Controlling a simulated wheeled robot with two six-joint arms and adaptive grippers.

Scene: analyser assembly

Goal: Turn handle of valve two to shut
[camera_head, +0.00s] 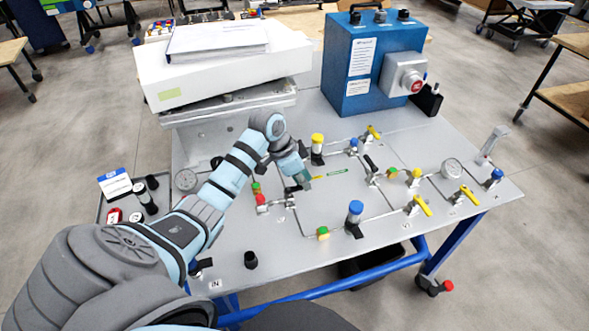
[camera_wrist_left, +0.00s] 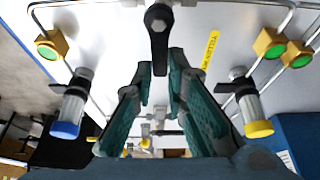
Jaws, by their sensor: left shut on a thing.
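My left gripper (camera_head: 300,182) is low over the bench panel. In the left wrist view, its teal fingers (camera_wrist_left: 162,72) are closed in on the end of a black valve handle (camera_wrist_left: 158,38), whose round pivot is toward the top of the picture. In the head view the arm and gripper hide most of this handle. No number reading two is legible beside it. A second black-handled valve (camera_head: 372,170) stands to the right, apart from the gripper. My right gripper is in neither view.
A blue-capped cylinder (camera_head: 355,208) and a yellow-capped one (camera_head: 317,146) flank the gripper. Yellow-handled valves (camera_head: 420,205), a gauge (camera_head: 452,169) and thin pipes stand to the right. A blue box (camera_head: 372,65) and a white case (camera_head: 225,65) stand behind.

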